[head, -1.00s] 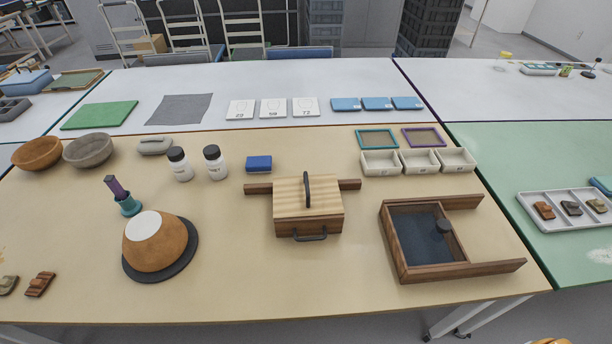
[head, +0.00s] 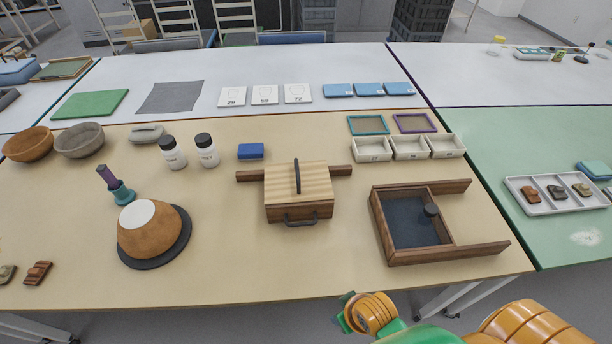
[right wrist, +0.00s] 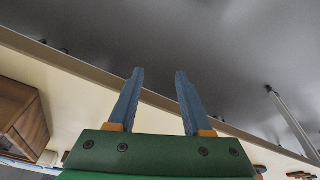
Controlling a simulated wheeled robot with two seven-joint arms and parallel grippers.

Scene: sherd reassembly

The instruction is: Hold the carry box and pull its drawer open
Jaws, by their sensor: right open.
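The carry box (head: 297,193) stands on the tan table in the middle of the head view. It has a pale striped wooden top, a dark arched handle (head: 297,176) on top, and darker brown sides. A dark drawer pull (head: 300,220) is on its near face, and the drawer looks closed. Wooden bars stick out left and right behind it. My right gripper shows in the right wrist view (right wrist: 154,100) with two blue fingers apart and nothing between them. In the head view my right arm is low, in front of the table's near edge. My left gripper is not in view.
An open wooden frame tray (head: 388,228) with a dark knob lies right of the box. A blue block (head: 251,151) lies behind left, and an orange bowl (head: 150,230) on a dark disc stands left. The table in front of the box is clear.

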